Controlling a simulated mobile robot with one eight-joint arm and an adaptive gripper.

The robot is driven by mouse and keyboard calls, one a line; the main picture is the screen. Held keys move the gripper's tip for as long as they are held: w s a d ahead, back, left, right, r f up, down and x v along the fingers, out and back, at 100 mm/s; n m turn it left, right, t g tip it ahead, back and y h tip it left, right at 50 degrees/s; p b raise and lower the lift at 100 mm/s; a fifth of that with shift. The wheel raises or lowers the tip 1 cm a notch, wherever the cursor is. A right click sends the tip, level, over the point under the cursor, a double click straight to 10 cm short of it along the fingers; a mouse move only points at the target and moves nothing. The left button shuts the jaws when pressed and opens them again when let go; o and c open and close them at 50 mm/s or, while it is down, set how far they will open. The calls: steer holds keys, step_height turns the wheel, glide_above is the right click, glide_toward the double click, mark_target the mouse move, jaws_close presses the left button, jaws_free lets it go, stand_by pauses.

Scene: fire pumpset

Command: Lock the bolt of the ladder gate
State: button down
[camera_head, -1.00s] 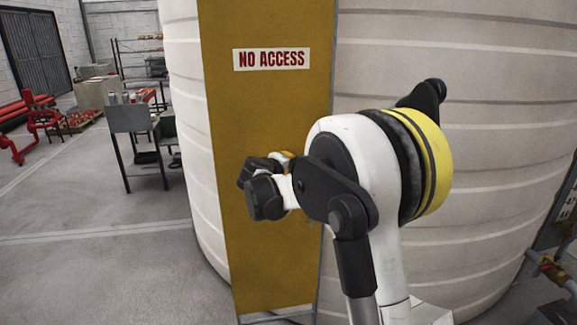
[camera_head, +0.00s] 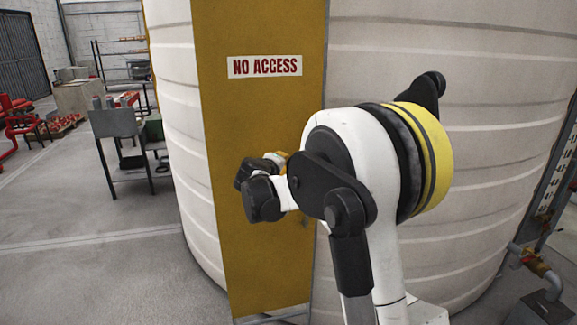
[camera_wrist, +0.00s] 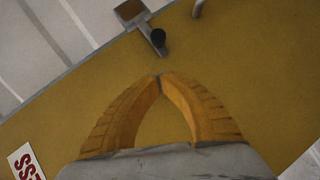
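The yellow ladder gate (camera_head: 262,115) with a NO ACCESS sign (camera_head: 265,66) stands upright ahead of me. In the wrist view the gate's panel (camera_wrist: 60,125) fills most of the picture. A bolt with a dark knob (camera_wrist: 158,38) and a metal bar sits near the panel's edge, at the top of that view. My gripper (camera_wrist: 157,77) has its two yellow fingers meeting at the tips, with nothing between them. The tips point at the knob and appear apart from it. In the head view my arm hides most of the gripper and the bolt.
A large pale ribbed tank (camera_head: 460,150) rises behind the gate on both sides. A grey work stand (camera_head: 117,125) is at the left, with open floor (camera_head: 90,245) in front. Pipework with a brass fitting (camera_head: 535,263) stands at the right edge.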

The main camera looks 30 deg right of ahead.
steer(key=p+v, duration=0.1)
steer(key=v, duration=0.7)
steer(key=shift+s, duration=0.35)
steer(key=shift+r, duration=0.1)
steer(key=s+a+f+m+y+b, duration=0.1)
steer(key=s+a+f+y, duration=0.2)
steer(key=s+a, duration=0.3)
steer(key=s+a+f+m+g+y+b, duration=0.1)
steer(key=s+a+f+y, duration=0.3)
steer(key=s, duration=1.1)
steer(key=s+a+f+m+g+y+b, duration=0.1)
steer(key=s+a+f+m+y+b, duration=0.1)
steer(key=s+a+f, duration=0.4)
steer(key=s+a+y, duration=0.1)
steer(key=s+a, duration=0.1)
steer(key=s, duration=0.3)
steer(key=shift+a+y+b, duration=0.25)
steer(key=shift+y+b, duration=0.15)
steer(key=shift+f, duration=0.1)
